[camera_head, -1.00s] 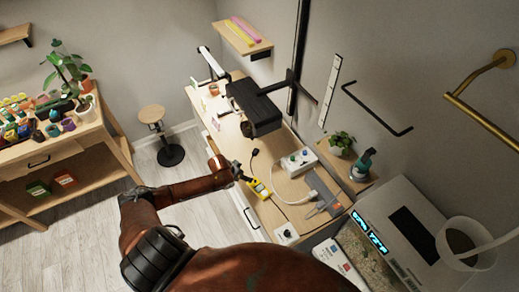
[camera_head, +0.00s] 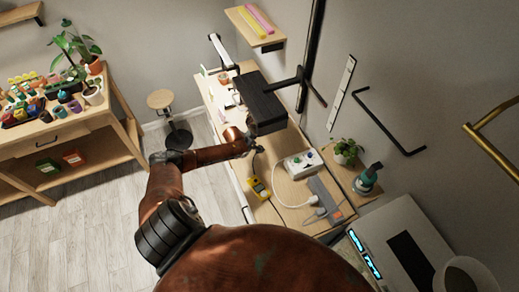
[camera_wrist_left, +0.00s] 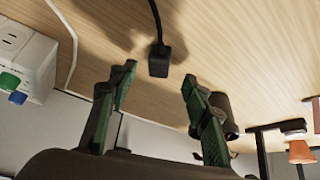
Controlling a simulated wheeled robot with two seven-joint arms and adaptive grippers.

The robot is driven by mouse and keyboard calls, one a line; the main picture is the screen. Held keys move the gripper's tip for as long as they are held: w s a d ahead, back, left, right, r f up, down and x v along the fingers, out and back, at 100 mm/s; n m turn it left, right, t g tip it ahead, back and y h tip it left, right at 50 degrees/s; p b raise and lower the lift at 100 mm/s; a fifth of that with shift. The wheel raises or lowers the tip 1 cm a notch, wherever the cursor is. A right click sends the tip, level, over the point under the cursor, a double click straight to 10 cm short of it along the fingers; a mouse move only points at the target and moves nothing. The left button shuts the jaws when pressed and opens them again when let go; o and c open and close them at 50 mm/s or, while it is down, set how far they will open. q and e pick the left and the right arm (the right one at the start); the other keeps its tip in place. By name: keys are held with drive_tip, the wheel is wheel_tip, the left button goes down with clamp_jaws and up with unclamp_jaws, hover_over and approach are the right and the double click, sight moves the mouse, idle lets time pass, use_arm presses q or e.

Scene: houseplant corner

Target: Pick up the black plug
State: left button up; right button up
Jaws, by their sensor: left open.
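The black plug (camera_wrist_left: 158,62) is on the end of a black cord, against the light wooden table in the left wrist view. It appears just ahead of the gap between my left fingertips, apart from both. My left gripper (camera_wrist_left: 158,80) is open and empty, one green-and-dark finger on each side of the plug's line. In the head view the left gripper (camera_head: 253,138) is low over the table near the plug (camera_head: 260,149), small and partly hidden by it. My right gripper is not in view.
A yellow meter (camera_head: 257,188) with a black lead lies in front. A white socket box (camera_head: 302,164) and a grey power strip (camera_head: 329,197) are to the right. A black lamp head (camera_head: 259,102) hangs close behind the gripper. A dark cylinder (camera_wrist_left: 224,112) shows by the right finger.

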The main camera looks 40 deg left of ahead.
use_arm(q)
drive_tip(key=shift+x, duration=1.75)
drive_tip(key=shift+s+d, duration=0.1)
drive_tip(key=shift+s, duration=0.1)
drive_tip(key=shift+c, duration=0.2)
drive_tip(key=c, duration=0.6)
clamp_jaws()
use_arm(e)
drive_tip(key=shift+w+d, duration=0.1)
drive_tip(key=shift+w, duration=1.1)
